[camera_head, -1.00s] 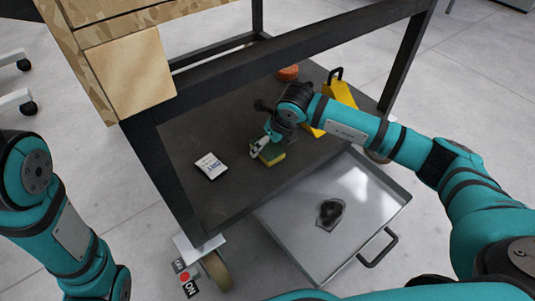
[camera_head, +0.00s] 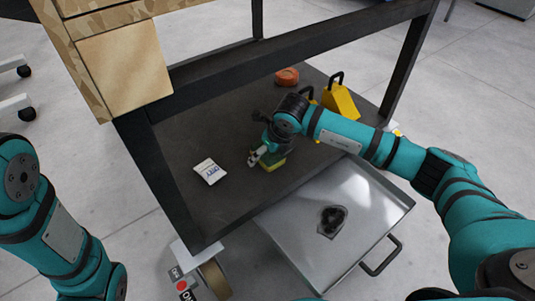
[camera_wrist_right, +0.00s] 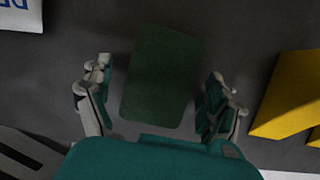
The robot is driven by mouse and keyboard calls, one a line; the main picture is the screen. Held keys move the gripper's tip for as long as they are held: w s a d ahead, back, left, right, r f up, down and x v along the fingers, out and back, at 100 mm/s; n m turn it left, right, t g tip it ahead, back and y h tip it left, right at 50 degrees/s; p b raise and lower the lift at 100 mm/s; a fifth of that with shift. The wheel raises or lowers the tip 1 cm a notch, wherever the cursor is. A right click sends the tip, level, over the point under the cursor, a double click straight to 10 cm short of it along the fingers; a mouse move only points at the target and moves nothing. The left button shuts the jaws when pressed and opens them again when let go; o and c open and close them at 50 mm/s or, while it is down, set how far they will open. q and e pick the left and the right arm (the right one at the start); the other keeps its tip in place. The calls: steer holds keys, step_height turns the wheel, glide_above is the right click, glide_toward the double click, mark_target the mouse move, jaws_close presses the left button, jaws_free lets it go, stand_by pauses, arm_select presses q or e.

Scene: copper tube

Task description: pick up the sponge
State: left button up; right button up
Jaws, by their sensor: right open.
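The sponge, green on top with a yellow lower part, lies on the dark lower shelf of the cart. In the head view only its yellow-green edge (camera_head: 272,165) shows, partly hidden by my right gripper (camera_head: 260,156). In the right wrist view the sponge's dark green top (camera_wrist_right: 164,72) lies between the two fingers of the right gripper (camera_wrist_right: 160,82). The fingers are spread, with a gap on each side of the sponge. My left arm shows at the left of the head view, but its gripper is out of sight.
A white packet (camera_head: 210,171) lies on the shelf (camera_head: 205,215) left of the sponge. Yellow blocks with black handles (camera_head: 340,99) and an orange item (camera_head: 287,77) stand behind my right arm. A metal tray (camera_head: 290,225) with a dark patch lies in front. The cart's dark frame bar (camera_head: 300,48) crosses above.

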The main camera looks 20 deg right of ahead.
steer(key=shift+s, duration=0.1)
steer(key=c, duration=0.8)
steer(key=shift+a, duration=0.1)
